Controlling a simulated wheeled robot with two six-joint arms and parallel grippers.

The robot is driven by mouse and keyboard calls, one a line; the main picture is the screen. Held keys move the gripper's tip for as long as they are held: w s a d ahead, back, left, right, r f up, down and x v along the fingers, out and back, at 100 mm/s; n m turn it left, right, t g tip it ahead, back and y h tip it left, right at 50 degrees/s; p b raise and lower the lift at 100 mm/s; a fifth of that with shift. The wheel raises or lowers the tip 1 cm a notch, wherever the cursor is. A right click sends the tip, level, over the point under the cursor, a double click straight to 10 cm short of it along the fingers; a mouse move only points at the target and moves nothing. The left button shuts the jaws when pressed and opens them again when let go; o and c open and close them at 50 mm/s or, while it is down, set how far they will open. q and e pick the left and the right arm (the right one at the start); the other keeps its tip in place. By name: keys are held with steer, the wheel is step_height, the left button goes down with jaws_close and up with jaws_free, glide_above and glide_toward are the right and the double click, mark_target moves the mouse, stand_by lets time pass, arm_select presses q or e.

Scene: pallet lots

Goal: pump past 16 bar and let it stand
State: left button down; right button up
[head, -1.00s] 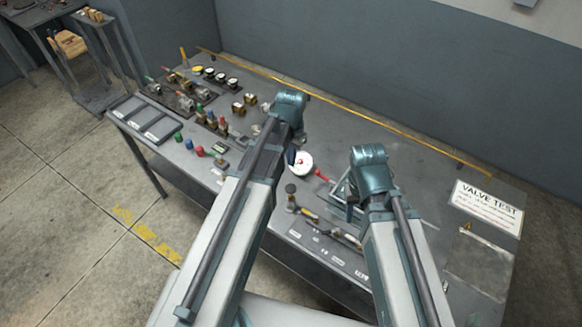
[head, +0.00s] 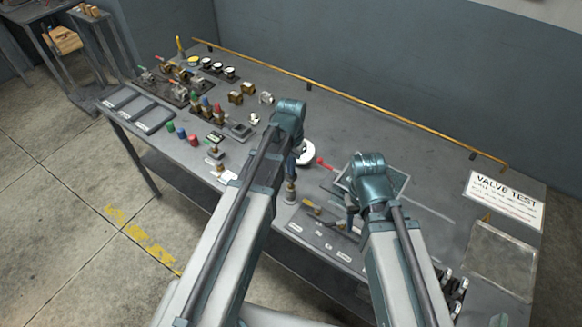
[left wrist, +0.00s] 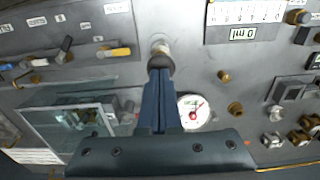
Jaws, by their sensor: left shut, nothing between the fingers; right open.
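The round white gauge (head: 307,153) stands mid-table, partly behind my left arm. In the left wrist view the gauge (left wrist: 193,111) shows a red needle; its numbers are too small to read. An upright post with a dark round knob (left wrist: 160,63) stands at the tips of my left gripper (left wrist: 160,74). In the head view the left gripper (head: 290,178) points down over this post (head: 291,194). Its fingers are together with nothing between them; whether they touch the knob I cannot tell. My right gripper (head: 351,218) is open, over the table's front right; its tips are partly hidden.
A display reading "0 min" (left wrist: 242,34) lies near the post. A clear-sided box (left wrist: 75,122) is close to the gauge. A red lever end (head: 324,163) shows between my arms. A "VALVE TEST" sign (head: 504,200) lies at right.

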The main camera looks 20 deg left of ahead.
mark_target(291, 177)
arm_select(q)
steer(key=shift+f, duration=0.55)
arm_select(e)
steer(key=shift+f, duration=0.55)
arm_select(q)
step_height(291, 177, down, 4)
steer(key=b, duration=0.4)
steer(key=shift+r, duration=0.15)
steer(key=shift+s+r, duration=0.1)
steer(key=shift+s, duration=0.1)
arm_select(e)
step_height(291, 177, down, 4)
steer(key=shift+s+r, duration=0.1)
steer(key=shift+r, duration=0.15)
arm_select(q)
steer(key=shift+r, duration=0.1)
arm_select(e)
steer(key=shift+r, duration=0.1)
arm_select(q)
steer(key=shift+w+r+p, duration=0.1)
steer(key=shift+r+p, duration=0.4)
steer(key=shift+p, duration=0.2)
step_height(291, 177, up, 13)
steer(key=p, duration=1.3)
arm_select(e)
step_height(291, 177, up, 14)
steer(key=shift+a, duration=0.2)
